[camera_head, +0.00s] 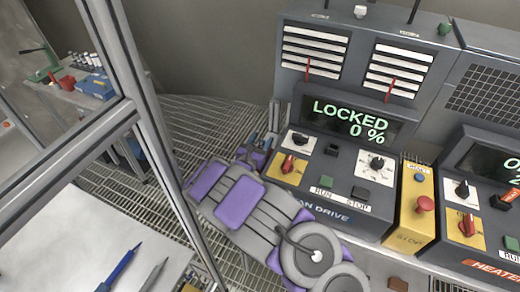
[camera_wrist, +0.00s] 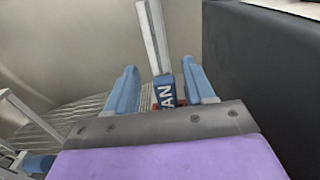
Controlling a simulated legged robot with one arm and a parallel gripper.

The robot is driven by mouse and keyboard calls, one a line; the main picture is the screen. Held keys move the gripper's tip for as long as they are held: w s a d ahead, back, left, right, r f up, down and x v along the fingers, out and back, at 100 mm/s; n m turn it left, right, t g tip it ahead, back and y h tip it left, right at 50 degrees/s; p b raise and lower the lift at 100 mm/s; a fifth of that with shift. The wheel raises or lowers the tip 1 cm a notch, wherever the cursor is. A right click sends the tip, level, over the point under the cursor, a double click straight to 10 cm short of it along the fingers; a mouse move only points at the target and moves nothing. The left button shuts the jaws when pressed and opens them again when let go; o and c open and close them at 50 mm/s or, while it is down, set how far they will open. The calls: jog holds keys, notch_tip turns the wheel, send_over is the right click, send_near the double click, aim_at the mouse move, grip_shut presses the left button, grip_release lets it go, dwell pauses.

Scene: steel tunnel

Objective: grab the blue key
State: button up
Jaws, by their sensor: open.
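A blue block with white letters reading "AN" (camera_wrist: 165,96) shows in the wrist view and looks like the blue key. Its lower part is hidden behind my gripper's grey front edge. A small red patch shows beside it. My gripper (camera_wrist: 160,88) is open, with one light blue finger on each side of the block. I cannot tell how far ahead of the fingertips the block is. In the head view my gripper (camera_head: 262,142) is at the left side of the fan drive console, and the key cannot be made out there.
The fan drive console (camera_head: 335,190) reads "LOCKED 0 %" and has knobs and buttons. A yellow stop panel (camera_head: 411,210) is right of it. A metal post (camera_head: 150,110) and a white table (camera_head: 85,245) with pens are at left. Grating floor (camera_head: 205,120) lies behind my arm.

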jog(key=shift+d+r, duration=0.1)
jog(key=shift+d, duration=0.3)
jog(key=shift+c, duration=0.3)
jog(key=shift+a, duration=0.45)
jog(key=c, duration=0.9)
jog(key=shift+d, duration=0.25)
grip_shut()
jog(key=shift+r, duration=0.1)
